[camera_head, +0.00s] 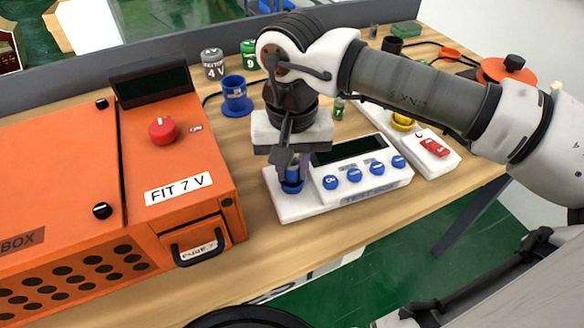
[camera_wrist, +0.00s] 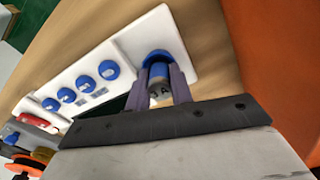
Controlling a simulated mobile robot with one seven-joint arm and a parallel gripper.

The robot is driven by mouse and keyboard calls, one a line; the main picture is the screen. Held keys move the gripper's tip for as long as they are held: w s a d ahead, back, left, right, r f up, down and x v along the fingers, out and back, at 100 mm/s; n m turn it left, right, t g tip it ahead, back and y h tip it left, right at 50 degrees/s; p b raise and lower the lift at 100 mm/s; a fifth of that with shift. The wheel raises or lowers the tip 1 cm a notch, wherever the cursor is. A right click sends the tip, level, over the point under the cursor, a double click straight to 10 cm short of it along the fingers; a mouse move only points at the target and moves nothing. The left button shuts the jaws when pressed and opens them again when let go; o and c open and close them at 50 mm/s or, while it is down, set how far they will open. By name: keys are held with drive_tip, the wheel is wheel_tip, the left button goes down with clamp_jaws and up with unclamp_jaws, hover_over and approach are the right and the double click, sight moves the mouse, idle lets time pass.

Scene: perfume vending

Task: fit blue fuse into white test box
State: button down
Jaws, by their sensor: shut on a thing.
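The white test box (camera_head: 375,180) lies on the wooden table in the head view, with a dark display, a row of blue knobs and a blue socket (camera_head: 291,187) at its left end. My gripper (camera_head: 292,170) points down over that socket and is shut on the blue fuse (camera_head: 292,173). In the wrist view the blue fuse (camera_wrist: 159,74) sits between the fingertips (camera_wrist: 163,85), its grey end marked "3 A" facing the camera. Its far end is at the blue socket ring (camera_wrist: 157,56). I cannot tell how deep it sits, as the fingers hide part of it.
A large orange box (camera_head: 185,150) labelled "FIT 7 V" stands close on the left. A blue holder (camera_head: 236,97), a grey "4 V" cylinder (camera_head: 213,64) and a green cylinder (camera_head: 249,54) stand behind. A white box with a red switch (camera_head: 432,147) lies to the right.

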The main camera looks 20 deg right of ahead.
drive_tip(key=shift+s+f, duration=0.15)
drive_tip(key=shift+f, duration=0.3)
drive_tip(key=shift+s+a+f+b, duration=0.1)
drive_tip(key=shift+s+f+b, duration=0.1)
drive_tip(key=shift+f+b, duration=0.45)
drive_tip(key=shift+r, duration=0.15)
drive_tip(key=c, duration=1.3)
unclamp_jaws()
drive_tip(key=shift+r+p, duration=0.3)
drive_tip(key=shift+r, duration=0.1)
drive_tip(key=shift+o, duration=0.3)
drive_tip(key=r, duration=1.1)
drive_tip(key=shift+w+p, duration=0.4)
drive_tip(key=shift+r, duration=0.8)
